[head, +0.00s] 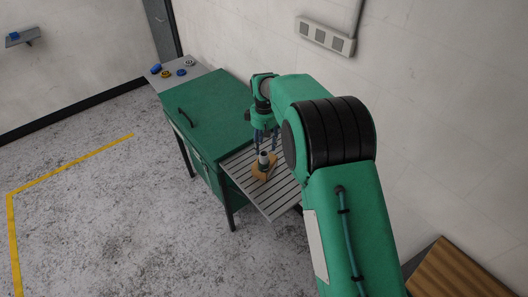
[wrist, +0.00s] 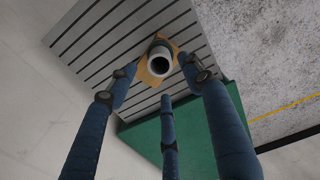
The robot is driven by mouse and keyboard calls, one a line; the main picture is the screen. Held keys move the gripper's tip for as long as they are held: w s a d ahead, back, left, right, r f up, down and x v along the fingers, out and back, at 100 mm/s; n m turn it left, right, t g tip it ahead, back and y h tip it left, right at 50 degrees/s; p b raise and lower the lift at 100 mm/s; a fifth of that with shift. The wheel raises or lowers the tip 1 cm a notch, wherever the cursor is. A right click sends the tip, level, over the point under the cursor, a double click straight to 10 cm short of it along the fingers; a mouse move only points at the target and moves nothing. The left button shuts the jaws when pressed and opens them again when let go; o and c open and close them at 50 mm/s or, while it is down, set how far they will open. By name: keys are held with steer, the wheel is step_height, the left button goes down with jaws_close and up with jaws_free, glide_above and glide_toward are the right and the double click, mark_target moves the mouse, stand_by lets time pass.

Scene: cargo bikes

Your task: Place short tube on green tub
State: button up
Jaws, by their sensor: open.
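In the wrist view I look down into the open end of the tube (wrist: 160,58). My gripper (head: 265,143) is above the tube, pointing down. Its blue fingers (wrist: 160,80) are spread and empty, with the tube just beyond their tips. Whether any finger touches the tube or block I cannot tell.
The slatted shelf (head: 236,171) adjoins the green box. A grey side ledge (head: 176,79) beyond it holds several small blue, yellow and pale items. A white wall with a socket strip (head: 325,36) stands close behind. A wooden surface (head: 455,272) is at lower right. The box top is clear.

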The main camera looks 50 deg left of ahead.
mark_target(264, 153)
steer(key=shift+r, duration=2.7)
